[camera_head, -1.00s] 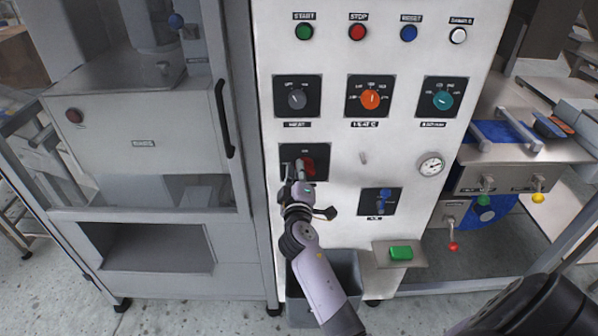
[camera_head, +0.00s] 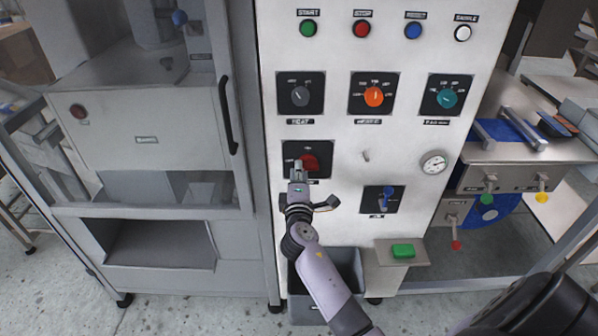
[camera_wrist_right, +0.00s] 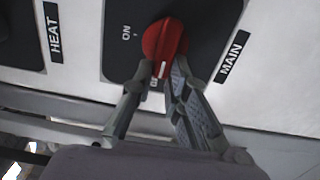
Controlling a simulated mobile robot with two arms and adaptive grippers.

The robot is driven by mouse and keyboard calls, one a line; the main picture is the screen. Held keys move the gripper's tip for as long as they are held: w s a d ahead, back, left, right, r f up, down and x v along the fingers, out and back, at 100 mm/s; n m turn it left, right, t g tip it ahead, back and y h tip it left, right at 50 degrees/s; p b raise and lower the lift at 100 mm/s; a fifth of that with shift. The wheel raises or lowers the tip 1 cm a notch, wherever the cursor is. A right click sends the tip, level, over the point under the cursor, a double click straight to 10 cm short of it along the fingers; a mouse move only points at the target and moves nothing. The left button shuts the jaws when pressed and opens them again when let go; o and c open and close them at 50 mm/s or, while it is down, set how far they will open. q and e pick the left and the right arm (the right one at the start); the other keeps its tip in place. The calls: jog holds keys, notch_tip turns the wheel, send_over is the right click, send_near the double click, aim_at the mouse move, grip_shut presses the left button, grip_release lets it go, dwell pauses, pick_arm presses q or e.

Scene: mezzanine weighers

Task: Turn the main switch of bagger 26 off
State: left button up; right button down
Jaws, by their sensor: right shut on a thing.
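The red main switch (camera_head: 311,161) is a rotary knob on a black plate (camera_head: 324,147) at the left of the white panel. In the right wrist view the red knob (camera_wrist_right: 167,42) sits beside the ON mark and the MAIN label (camera_wrist_right: 233,58). Its white pointer line faces the fingers, away from ON, toward a lower mark that is mostly hidden. My right gripper (camera_head: 298,168) is at the knob's lower left. In the wrist view its fingers (camera_wrist_right: 164,70) are shut on the knob's edge, one on each side. My left gripper is not in view.
A grey HEAT knob (camera_head: 300,96) sits just above, and a blue switch (camera_head: 386,198) is at lower right. A gauge (camera_head: 433,163) and green button (camera_head: 403,251) are further right. A grey bin (camera_head: 350,263) stands below. A glazed cabinet with black handle (camera_head: 226,117) stands left.

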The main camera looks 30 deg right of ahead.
dwell(0.3)
jog(key=c, duration=1.6)
grip_release()
jog(key=shift+a, duration=0.1)
jog(key=shift+o, duration=0.2)
jog(key=v, duration=1.2)
